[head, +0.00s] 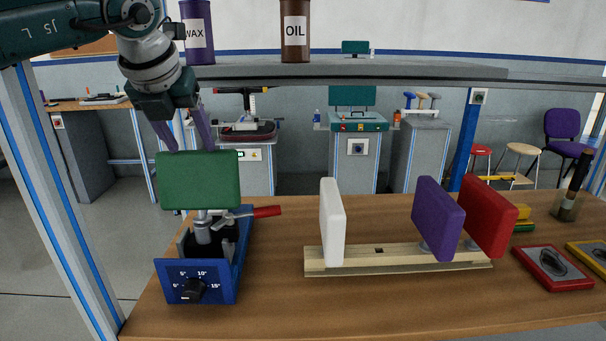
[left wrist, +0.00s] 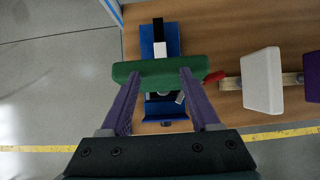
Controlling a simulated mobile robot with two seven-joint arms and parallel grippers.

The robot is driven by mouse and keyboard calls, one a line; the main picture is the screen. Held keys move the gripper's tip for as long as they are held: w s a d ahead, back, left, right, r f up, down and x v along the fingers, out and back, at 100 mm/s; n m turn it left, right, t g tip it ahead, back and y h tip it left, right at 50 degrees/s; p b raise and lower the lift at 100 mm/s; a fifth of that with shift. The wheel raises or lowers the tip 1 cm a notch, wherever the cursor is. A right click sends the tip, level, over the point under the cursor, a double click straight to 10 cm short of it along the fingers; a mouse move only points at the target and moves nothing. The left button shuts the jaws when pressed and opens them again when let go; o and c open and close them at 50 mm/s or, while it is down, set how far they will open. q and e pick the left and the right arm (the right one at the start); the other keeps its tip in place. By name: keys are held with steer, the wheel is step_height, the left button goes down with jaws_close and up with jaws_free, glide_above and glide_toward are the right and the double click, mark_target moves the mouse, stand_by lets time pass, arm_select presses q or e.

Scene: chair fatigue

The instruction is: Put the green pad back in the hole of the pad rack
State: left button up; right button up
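The green pad (head: 200,181) stands upright on the blue fixture (head: 196,283) at the left of the table. It also shows in the left wrist view (left wrist: 158,73). My left gripper (head: 190,147) is above it, fingers spread and pointing down. The fingertips (left wrist: 158,76) are close to the pad's top edge, with nothing held between them; I cannot tell if they touch it. The wooden pad rack (head: 400,262) holds a white pad (head: 332,222), a purple pad (head: 438,216) and a red pad (head: 487,217). An empty dark hole (head: 379,250) shows between white and purple. My right gripper is not in view.
A red-handled lever (head: 266,211) sticks out right of the fixture. A shelf (head: 350,71) with WAX (head: 197,32) and OIL (head: 295,30) containers crosses behind. A red-framed tray (head: 552,267) lies right of the rack. The table front is clear.

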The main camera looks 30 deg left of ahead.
mark_target(193, 173)
arm_select(q)
steer(key=f, duration=0.1)
steer(key=s+f+g, duration=0.1)
steer(key=f, duration=0.1)
steer(key=shift+s+d, duration=0.1)
steer(key=shift+d, duration=0.1)
steer(key=c, duration=0.6)
steer(key=shift+o, duration=0.2)
steer(key=shift+d+r+p, duration=0.1)
steer(key=shift+r+p, duration=0.3)
steer(key=shift+r, duration=0.25)
jaws_close()
steer(key=shift+s+d+r+p, duration=0.15)
steer(key=shift+d+r+p, duration=0.05)
steer(key=shift+r+p, duration=1)
steer(key=shift+r, duration=0.3)
steer(key=shift+r+p, duration=1.45)
steer(key=shift+r, duration=0.6)
